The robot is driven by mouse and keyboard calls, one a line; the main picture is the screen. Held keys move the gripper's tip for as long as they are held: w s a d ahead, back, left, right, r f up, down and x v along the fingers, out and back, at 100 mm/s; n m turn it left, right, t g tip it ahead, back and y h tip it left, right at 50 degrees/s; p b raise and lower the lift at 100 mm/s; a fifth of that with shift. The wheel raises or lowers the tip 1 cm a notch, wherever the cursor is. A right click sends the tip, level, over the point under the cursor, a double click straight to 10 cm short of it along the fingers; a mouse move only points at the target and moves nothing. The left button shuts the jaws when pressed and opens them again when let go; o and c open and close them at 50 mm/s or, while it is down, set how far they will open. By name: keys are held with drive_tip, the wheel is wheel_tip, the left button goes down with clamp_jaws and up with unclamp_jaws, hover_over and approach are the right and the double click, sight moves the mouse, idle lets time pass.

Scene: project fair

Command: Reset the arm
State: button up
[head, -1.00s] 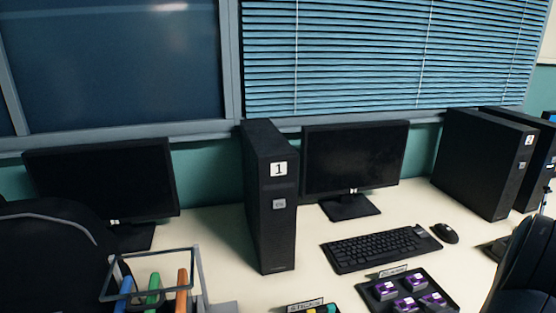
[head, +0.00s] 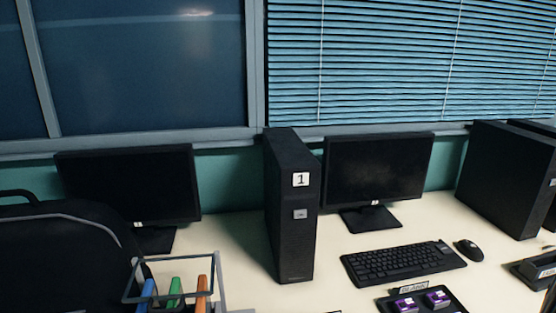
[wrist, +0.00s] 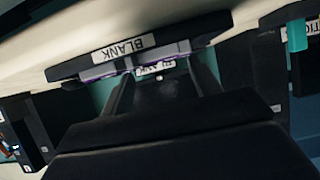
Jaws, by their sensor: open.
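Beyond the fingers in the wrist view is a dark tray (wrist: 65,70) with an upside-down "BLANK" label (wrist: 124,47). A second, smaller label (wrist: 156,69) shows between the fingers. Whether the fingers touch the tray I cannot tell.
A desk (head: 225,262) holds a tower marked 1 (head: 290,215), two monitors (head: 128,188) (head: 376,170), a keyboard (head: 400,262) and a mouse (head: 469,250). A tray of purple-topped pieces (head: 450,305) and a wire holder with coloured sticks (head: 218,270) are at the front.

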drive_tip(key=p+v, duration=0.1)
drive_tip(key=v, duration=0.6)
drive_tip(key=b+x, duration=0.2)
drive_tip(key=x, duration=0.9)
drive_tip(key=shift+w+a+f, duration=0.1)
drive_tip(key=shift+w, duration=0.25)
wheel_tip(320, 180, up, 11)
drive_tip(key=p, duration=0.4)
drive_tip(key=w+a+r+p, duration=0.1)
drive_tip(key=w+a+p, duration=0.2)
drive_tip(key=w+a, duration=0.75)
drive_tip(key=s+a+f+m+p, duration=0.1)
drive_tip(key=a+p, duration=0.4)
drive_tip(key=a, duration=1)
drive_tip(key=shift+s+a+f+h, duration=0.25)
drive_tip(key=shift+s+a+h, duration=0.05)
drive_tip(key=shift+a+h, duration=0.1)
drive_tip(key=shift+d+r, duration=0.1)
